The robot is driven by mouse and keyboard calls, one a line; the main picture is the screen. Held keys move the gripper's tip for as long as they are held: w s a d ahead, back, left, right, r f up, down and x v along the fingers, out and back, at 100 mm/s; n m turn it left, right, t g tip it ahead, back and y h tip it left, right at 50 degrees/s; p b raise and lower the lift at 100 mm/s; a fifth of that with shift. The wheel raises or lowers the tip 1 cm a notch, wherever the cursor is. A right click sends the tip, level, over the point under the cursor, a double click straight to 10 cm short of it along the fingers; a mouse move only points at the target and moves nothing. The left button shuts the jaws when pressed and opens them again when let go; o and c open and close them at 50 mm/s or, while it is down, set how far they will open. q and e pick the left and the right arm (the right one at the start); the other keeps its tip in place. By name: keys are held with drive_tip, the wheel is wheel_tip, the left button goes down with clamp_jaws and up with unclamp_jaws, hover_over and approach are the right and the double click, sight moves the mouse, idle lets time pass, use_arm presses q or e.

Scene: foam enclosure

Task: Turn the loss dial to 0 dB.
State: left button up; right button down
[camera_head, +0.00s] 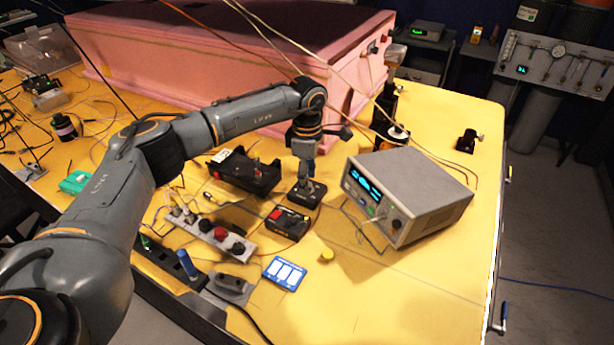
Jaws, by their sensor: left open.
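My left gripper (306,172) points down, open, over a small black box (305,197) on the yellow table. Its fingers are around or just above the top of this box, where a dial may sit. They hide most of that top, so I cannot tell whether they touch a dial. No dB markings or pointer can be read at this size. My right gripper is not in view.
A grey instrument with a lit blue display (425,187) stands close on the right. A black device with a red button (287,222) and a power strip (215,236) are in front. A black case (240,174) is left; the pink foam enclosure (350,95) is behind. The table's front right is mostly clear.

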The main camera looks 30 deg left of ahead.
use_arm(q)
drive_tip(key=shift+f, duration=0.6)
clamp_jaws()
